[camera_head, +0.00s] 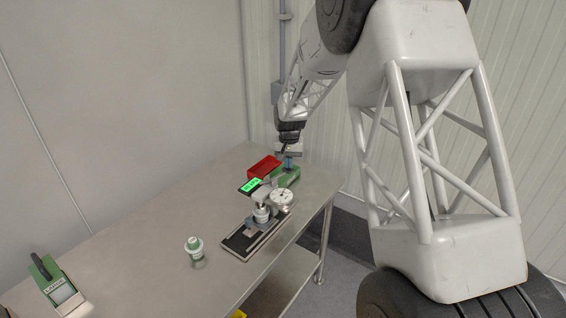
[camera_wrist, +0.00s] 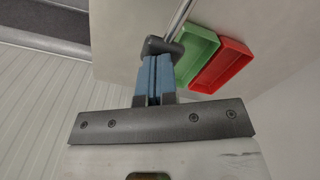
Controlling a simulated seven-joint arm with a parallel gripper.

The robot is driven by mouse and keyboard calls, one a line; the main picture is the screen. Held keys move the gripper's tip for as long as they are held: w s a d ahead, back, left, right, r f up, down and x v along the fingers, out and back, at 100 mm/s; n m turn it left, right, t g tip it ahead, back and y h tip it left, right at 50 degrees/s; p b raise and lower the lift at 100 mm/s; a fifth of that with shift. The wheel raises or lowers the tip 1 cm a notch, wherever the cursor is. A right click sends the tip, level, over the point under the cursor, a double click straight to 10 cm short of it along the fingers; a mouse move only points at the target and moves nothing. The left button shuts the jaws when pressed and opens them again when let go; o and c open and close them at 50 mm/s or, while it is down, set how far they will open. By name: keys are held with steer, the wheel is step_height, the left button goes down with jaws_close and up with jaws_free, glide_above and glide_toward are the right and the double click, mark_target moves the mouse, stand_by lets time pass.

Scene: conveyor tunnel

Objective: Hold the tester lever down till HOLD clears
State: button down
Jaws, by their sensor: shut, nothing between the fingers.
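The tester stands on the table with a round dial (camera_head: 283,197) and a black base plate (camera_head: 238,246). Beside it a display (camera_head: 251,185) glows green; its dark text is too small to read. In the wrist view the lever shows as a metal rod (camera_wrist: 181,18) ending in a dark grip (camera_wrist: 163,46). My gripper (camera_wrist: 154,62) is shut, with its blue fingertips at that grip and nothing between them. I cannot tell whether they press on it. In the head view my gripper (camera_head: 289,162) is at the tester's far end, and the lever is small there.
A red tray (camera_head: 264,166) and a green tray (camera_head: 289,179) lie close by my gripper. A green device with a black handle (camera_head: 55,280) is at the near left. The table's middle left is clear.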

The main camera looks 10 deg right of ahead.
steer(key=shift+s+a+r, duration=0.1)
steer(key=shift+s+r, duration=0.05)
steer(key=shift+r, duration=1.35)
steer(key=shift+s+a+r, duration=0.15)
steer(key=shift+r, duration=2.2)
steer(key=shift+r, duration=0.15)
step_height(320, 180, up, 5)
steer(key=shift+f, duration=0.15)
